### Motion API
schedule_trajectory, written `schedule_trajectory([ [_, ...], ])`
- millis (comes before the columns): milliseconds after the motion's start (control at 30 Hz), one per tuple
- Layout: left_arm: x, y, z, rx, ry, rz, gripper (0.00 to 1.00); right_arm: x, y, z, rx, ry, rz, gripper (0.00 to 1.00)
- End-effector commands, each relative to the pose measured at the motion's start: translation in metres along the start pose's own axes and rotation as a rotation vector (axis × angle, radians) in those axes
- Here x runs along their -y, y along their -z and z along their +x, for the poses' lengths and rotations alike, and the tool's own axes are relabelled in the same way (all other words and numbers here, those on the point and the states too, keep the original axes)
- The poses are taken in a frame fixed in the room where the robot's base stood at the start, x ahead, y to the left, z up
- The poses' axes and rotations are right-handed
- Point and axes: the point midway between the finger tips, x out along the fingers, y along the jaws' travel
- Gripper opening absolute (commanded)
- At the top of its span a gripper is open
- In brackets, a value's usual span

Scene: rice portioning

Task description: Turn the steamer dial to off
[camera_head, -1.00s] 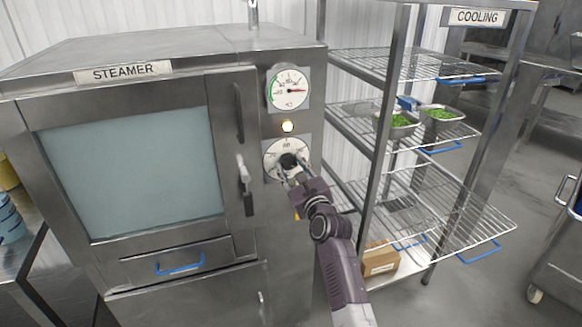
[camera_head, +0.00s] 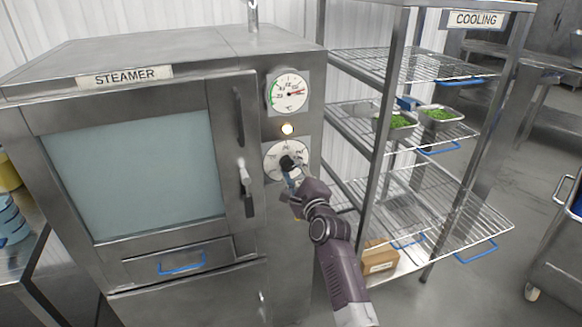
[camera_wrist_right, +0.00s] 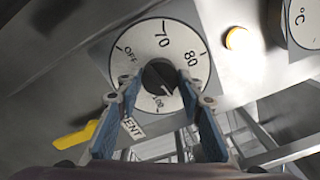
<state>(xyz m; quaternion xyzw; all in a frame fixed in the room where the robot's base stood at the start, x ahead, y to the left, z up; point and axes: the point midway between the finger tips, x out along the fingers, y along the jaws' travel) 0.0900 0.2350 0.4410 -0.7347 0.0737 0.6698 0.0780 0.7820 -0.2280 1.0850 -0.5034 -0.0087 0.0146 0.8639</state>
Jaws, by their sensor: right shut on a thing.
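The steamer (camera_head: 150,70) is a steel cabinet with a pale glass door. Its round white dial (camera_head: 271,165) is on the right-hand panel, below the lamp and gauge. My right gripper (camera_head: 291,173) is at the dial, shut on its black knob (camera_head: 286,161). In the right wrist view the dial face (camera_wrist_right: 190,43) shows OFF, 70, 80 and 100. The fingers (camera_wrist_right: 156,88) flank the black knob (camera_wrist_right: 158,72). A pale mark on the knob seems to point between 80 and 100, away from OFF. My left gripper is not in view.
An amber lamp (camera_head: 288,129) glows above the dial, and a temperature gauge (camera_head: 287,91) sits higher. The door handle (camera_head: 245,187) is just left of the dial. The cooling rack (camera_head: 378,140), with trays of green food (camera_head: 440,114), stands close on the right.

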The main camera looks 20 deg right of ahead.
Motion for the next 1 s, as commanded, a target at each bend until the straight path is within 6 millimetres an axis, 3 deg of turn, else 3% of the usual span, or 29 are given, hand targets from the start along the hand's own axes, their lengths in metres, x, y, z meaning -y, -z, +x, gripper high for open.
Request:
schedule_trajectory([
  [1000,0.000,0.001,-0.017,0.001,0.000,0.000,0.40,0.000,0.000,0.000,0.001,-0.003,-0.970,0.10],
])
